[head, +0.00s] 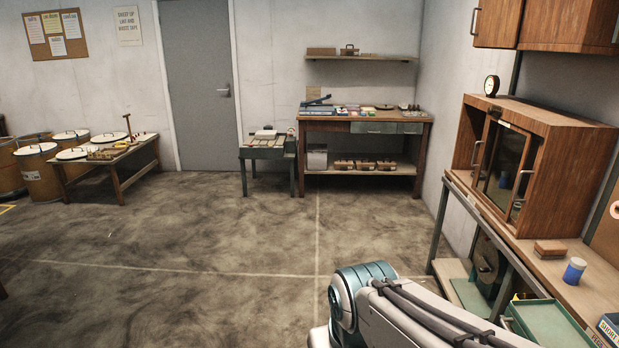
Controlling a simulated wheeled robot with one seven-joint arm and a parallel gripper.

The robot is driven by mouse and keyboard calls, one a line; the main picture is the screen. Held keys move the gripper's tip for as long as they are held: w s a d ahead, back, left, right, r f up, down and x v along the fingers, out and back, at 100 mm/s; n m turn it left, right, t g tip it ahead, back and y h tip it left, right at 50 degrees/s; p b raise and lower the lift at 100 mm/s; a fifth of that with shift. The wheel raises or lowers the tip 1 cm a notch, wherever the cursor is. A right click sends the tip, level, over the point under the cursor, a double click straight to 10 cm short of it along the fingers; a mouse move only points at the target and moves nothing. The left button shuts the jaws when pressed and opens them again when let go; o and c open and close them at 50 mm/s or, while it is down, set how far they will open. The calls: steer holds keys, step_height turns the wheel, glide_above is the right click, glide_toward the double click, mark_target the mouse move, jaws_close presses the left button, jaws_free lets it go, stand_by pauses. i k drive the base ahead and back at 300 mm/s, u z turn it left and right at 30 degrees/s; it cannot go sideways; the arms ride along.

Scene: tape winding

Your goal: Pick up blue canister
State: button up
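The blue canister (574,271) stands upright on the wooden workbench at the right of the head view. It is small, with a blue body and a pale lid. My arm reaches in from the bottom right, below and left of the bench. My gripper is not visible in this view, so its distance from the canister and what it holds cannot be seen.
A brown block (550,249) lies left of the canister, before a wooden cabinet (540,160) with a glass door. A blue box (611,330) is at the lower right. The floor (200,260) is open.

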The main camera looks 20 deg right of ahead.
mark_target(576, 266)
steer(key=z, duration=0.3)
steer(key=i, duration=1.55)
steer(key=z, duration=1)
steer(key=i, duration=1.15)
steer(key=z, duration=1.8)
steer(key=i, duration=0.8)
steer(key=z, duration=0.5)
